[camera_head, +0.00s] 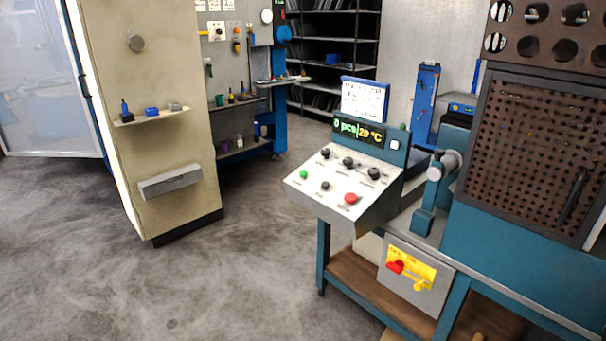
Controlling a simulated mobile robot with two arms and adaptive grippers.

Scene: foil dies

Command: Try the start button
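A sloped control panel (325,196) stands on a blue machine frame right of centre. A green button (304,174), which looks like the start button, sits at the panel's left edge. A red button (351,198) is at its lower right, with several black knobs (348,161) between and above. The display (358,130) above reads "0 pcs" and "20 °C". Below the panel, a grey box with a yellow plate carries a red rotary switch (396,267). The small panel labels are too small to read. Neither of my grippers shows in this view.
A perforated brown guard (533,150) covers the machine at right. A beige pillar (165,80) with small shelves stands at left. A tool wall and dark shelving (333,50) are behind. Grey floor (230,275) is clear in front and left of the panel.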

